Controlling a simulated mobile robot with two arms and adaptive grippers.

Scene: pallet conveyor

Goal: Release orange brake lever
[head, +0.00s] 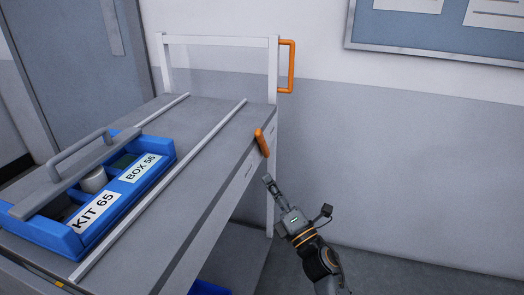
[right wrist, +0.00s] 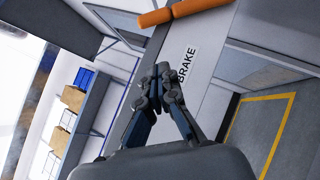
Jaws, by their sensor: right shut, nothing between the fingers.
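The orange brake lever (head: 262,142) is on the side edge of the grey cart (head: 205,130), near its far right corner. In the right wrist view the lever (right wrist: 185,10) lies across the top, above a white label reading BRAKE (right wrist: 187,65). My right gripper (head: 267,180) is just below and in front of the lever, apart from it. In the right wrist view its fingertips (right wrist: 157,75) are together with nothing between them, below the lever and beside the label. My left gripper is in neither view.
A blue box (head: 165,152) labelled KIT 65 and BOX 56 sits on the cart between two rails. A grey bar with a handle lies across it. An orange handle (head: 291,66) is on the white end frame. Floor right of the cart is clear.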

